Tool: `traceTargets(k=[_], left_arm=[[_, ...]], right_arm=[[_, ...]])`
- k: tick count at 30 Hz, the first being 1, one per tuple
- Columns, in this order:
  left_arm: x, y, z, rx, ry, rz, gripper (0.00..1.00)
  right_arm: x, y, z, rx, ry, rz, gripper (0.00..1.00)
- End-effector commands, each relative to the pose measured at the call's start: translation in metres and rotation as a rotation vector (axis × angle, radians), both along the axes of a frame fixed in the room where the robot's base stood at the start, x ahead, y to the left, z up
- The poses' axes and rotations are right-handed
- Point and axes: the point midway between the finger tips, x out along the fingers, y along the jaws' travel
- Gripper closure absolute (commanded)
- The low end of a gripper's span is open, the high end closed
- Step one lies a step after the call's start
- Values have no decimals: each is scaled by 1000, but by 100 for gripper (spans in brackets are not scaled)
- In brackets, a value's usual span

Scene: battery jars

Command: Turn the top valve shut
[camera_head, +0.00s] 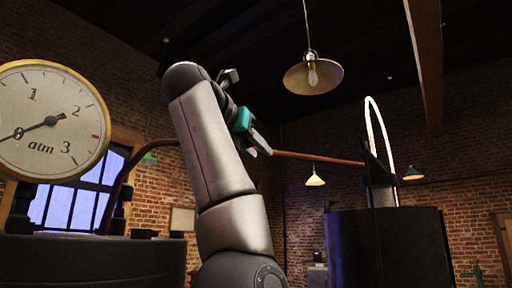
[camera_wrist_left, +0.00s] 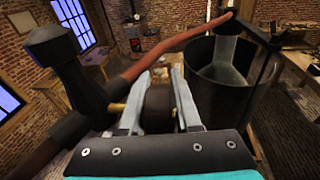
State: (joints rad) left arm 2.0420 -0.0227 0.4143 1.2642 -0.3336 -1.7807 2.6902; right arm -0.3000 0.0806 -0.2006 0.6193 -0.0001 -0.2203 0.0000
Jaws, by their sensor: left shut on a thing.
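A small brass-coloured stub (camera_wrist_left: 116,107) shows to the left of the fingers. A black fitting (camera_wrist_left: 58,62) stands to the left, and the pipe (camera_wrist_left: 178,42) runs from there to the right. How far the valve is turned cannot be told. My right gripper is not in view.
A lamp (camera_head: 313,76) hangs above. Brick walls stand behind.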

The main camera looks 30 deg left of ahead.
Motion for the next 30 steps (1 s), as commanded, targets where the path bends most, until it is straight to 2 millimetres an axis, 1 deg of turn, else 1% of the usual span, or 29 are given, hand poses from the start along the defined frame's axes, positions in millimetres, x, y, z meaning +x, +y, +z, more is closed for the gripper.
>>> traceTargets(k=[6,12,30], left_arm=[[-2,0,-4,12,135,0,100],[-4,1,-9,19,232,1,100],[-7,1,-14,31,380,2,100]], right_arm=[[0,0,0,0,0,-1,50],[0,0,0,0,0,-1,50],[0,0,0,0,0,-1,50]])
